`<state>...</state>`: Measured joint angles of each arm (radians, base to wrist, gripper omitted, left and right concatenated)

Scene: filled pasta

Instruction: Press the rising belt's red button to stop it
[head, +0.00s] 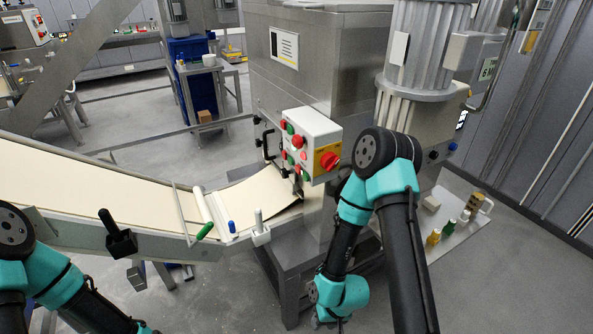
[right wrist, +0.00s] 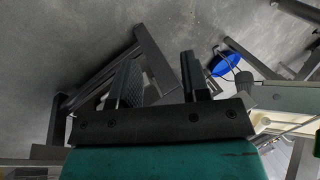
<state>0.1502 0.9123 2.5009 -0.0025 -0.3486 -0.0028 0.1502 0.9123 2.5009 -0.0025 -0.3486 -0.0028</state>
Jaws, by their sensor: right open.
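A pale control box (head: 313,130) is fixed to the steel machine, above the end of the cream belt (head: 90,195). On its face are a red button (head: 297,141), green buttons and a red rotary switch on a yellow plate (head: 329,161). I cannot tell which red button belongs to the rising belt. My right gripper (head: 331,321) hangs low beside the machine's stand, well below the box and touching no button. In the right wrist view its fingers (right wrist: 163,80) are apart with nothing between them. My left arm shows at the lower left; its gripper is out of frame.
The steel machine (head: 315,60) and a ribbed cylinder (head: 425,50) stand behind my right arm. Handles (head: 121,240) stick up along the belt's near edge. A low shelf (head: 455,225) with small bottles is at right. A blue object (right wrist: 222,65) shows below.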

